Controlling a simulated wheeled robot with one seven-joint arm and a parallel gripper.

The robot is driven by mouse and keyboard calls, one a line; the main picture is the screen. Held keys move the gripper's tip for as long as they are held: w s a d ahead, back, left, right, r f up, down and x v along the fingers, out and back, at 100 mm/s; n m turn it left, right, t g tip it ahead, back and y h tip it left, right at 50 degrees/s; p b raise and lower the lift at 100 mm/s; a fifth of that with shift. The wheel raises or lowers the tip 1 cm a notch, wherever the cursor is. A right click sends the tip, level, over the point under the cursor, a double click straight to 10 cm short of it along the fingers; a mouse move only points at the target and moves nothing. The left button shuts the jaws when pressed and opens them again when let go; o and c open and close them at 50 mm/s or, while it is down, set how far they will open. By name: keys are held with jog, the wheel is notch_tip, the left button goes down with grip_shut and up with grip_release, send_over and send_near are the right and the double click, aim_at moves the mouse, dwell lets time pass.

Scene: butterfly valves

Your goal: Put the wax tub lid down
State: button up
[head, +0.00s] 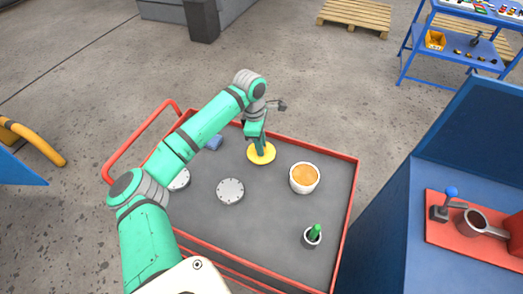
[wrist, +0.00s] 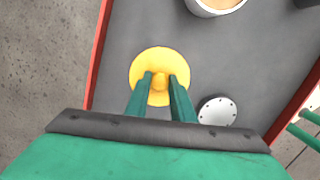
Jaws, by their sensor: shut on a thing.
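The wax tub lid (head: 266,157) is a yellow disc with a knob in its middle. It also shows in the wrist view (wrist: 145,62). My gripper (head: 260,149) is shut on the lid's knob, with its two green fingers on either side of it in the wrist view (wrist: 161,82). The lid is over the grey top of the red-edged cart (head: 265,222); I cannot tell whether it touches the surface. The open wax tub (head: 304,178), white with orange wax inside, stands to the right of the lid in the head view.
A grey bolted disc (head: 230,191) lies left of centre on the cart. A dark cup with a green handle (head: 312,237) stands at the front right. The cart has a raised red rim (head: 350,200).

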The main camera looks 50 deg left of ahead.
jog(key=shift+w+a+f, duration=0.25)
jog(key=shift+w+f, duration=0.05)
jog(key=shift+f, duration=0.25)
jog(key=shift+w+a+f, duration=0.15)
jog(key=shift+a+f, duration=0.35)
jog(key=shift+f, duration=0.1)
jog(key=shift+w+f, duration=0.1)
jog(key=shift+f, duration=1.45)
jog(key=shift+f, duration=0.1)
jog(key=o, duration=1)
jog(key=shift+w, duration=0.1)
